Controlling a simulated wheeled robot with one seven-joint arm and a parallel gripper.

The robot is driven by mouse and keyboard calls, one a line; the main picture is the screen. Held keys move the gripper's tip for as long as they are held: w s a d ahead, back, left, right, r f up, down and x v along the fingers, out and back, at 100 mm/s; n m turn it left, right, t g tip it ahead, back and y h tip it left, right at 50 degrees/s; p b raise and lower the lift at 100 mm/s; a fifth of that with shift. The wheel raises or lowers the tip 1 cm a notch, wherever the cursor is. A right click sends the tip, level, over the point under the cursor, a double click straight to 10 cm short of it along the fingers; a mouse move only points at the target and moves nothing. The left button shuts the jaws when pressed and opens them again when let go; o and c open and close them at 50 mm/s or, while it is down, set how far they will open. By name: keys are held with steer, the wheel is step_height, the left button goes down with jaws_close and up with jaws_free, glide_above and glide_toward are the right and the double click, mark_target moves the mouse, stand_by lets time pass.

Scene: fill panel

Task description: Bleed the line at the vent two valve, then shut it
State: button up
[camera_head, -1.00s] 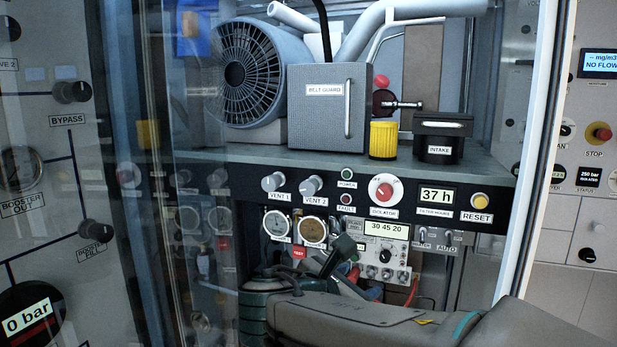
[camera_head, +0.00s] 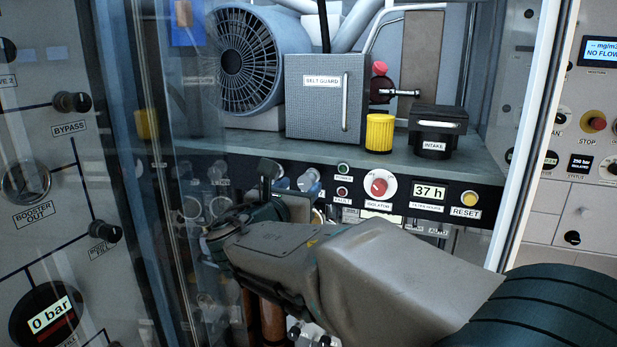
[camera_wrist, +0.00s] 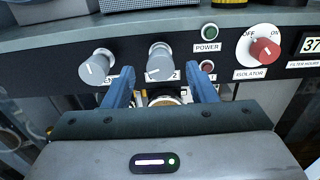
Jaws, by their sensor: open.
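The vent two valve is a grey knob; in the wrist view the vent two knob (camera_wrist: 160,62) sits between and just beyond my two blue fingers. My gripper (camera_wrist: 162,90) is open and empty, with its fingertips just below the knob and apart from it as far as I can tell.
The red isolator knob (camera_wrist: 264,50) and the power (camera_wrist: 210,31) and fault (camera_wrist: 207,67) lamps lie to the right. A shelf with the belt guard (camera_head: 322,110) and intake box (camera_head: 436,135) is above. A glass pane and frame (camera_head: 150,200) stand at left.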

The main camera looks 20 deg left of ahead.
mark_target(304, 182)
steer(key=shift+w+d, duration=0.15)
steer(key=shift+w, duration=1.35)
steer(key=shift+c, duration=0.3)
steer(key=c, duration=0.9)
